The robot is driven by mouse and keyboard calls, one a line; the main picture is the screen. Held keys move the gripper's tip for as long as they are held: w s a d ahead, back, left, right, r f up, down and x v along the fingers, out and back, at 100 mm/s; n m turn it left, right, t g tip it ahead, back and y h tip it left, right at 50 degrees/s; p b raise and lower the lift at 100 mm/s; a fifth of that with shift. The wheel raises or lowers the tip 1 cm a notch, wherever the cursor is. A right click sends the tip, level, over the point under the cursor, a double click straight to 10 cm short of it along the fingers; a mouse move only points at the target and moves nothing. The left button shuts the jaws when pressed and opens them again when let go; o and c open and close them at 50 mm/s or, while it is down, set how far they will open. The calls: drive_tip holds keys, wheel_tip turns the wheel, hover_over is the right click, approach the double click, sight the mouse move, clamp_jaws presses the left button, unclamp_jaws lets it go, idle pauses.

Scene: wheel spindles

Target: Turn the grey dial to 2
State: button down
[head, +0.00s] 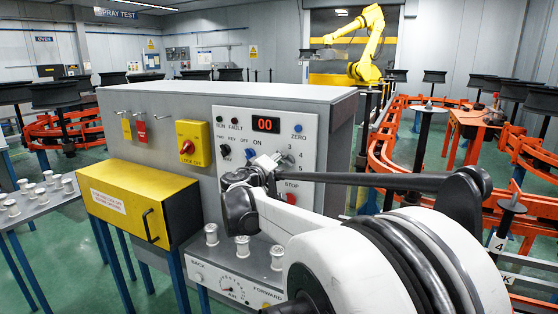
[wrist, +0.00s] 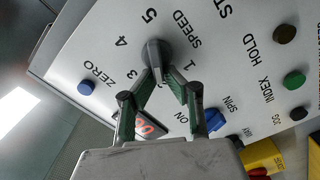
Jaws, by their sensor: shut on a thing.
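The grey dial (wrist: 158,54) sits on the white control panel (wrist: 100,50), ringed by the numbers 1 to 5 and next to the word SPEED. My gripper (wrist: 161,76) has its two green-and-black fingers closed in on the dial from either side, with the tips at its near edge. The 2 is partly hidden between the fingers. I cannot tell which number the dial points to. In the head view my gripper (head: 268,168) reaches the panel just left of the numbers 3 and 4, and my arm hides most of the dial.
A red display (head: 266,122) reads 00. A blue ZERO button (head: 298,128) and a black switch (head: 224,150) are close by. In the wrist view a blue knob (wrist: 214,119) lies near the right finger. A red stop button (head: 291,198) is below. A yellow box (head: 140,200) stands left.

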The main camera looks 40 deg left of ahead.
drive_tip(key=c, duration=1.8)
unclamp_jaws()
drive_tip(key=shift+w+d+f, duration=0.1)
drive_tip(key=shift+w+d, duration=0.05)
drive_tip(key=shift+w, duration=0.1)
drive_tip(key=shift+s, duration=0.2)
drive_tip(key=v, duration=1.1)
drive_tip(key=shift+s+d, duration=0.1)
drive_tip(key=shift+s, duration=0.25)
